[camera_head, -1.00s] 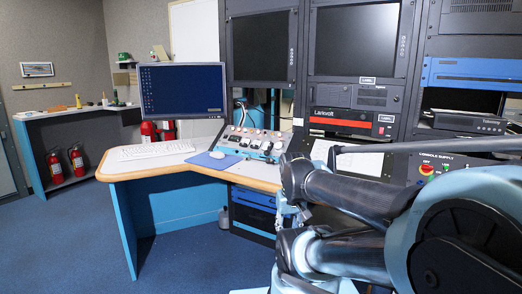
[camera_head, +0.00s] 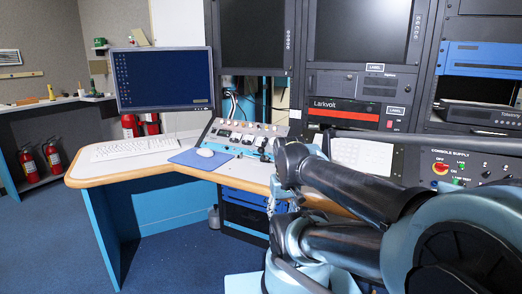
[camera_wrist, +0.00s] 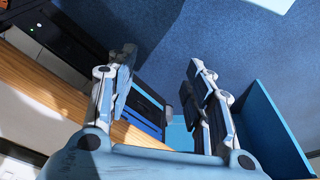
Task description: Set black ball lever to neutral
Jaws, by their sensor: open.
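The sloped control panel (camera_head: 240,137) stands on the desk in the head view, with several small knobs and levers. A small dark shape on its right part may be the black ball lever, but it is too small to tell, and so is its position. My gripper (camera_wrist: 160,68) is open and empty in the wrist view, its two fingers wide apart above the blue floor and beside the desk edge. The control panel does not show clearly in the wrist view. In the head view my arm is at the right, below and right of the panel.
The desk (camera_head: 90,171) has a wooden edge and carries a keyboard (camera_head: 133,149), a mouse (camera_head: 205,152) on a blue pad and a monitor (camera_head: 165,80). Equipment racks stand behind, with a console supply panel (camera_head: 460,166) at the right.

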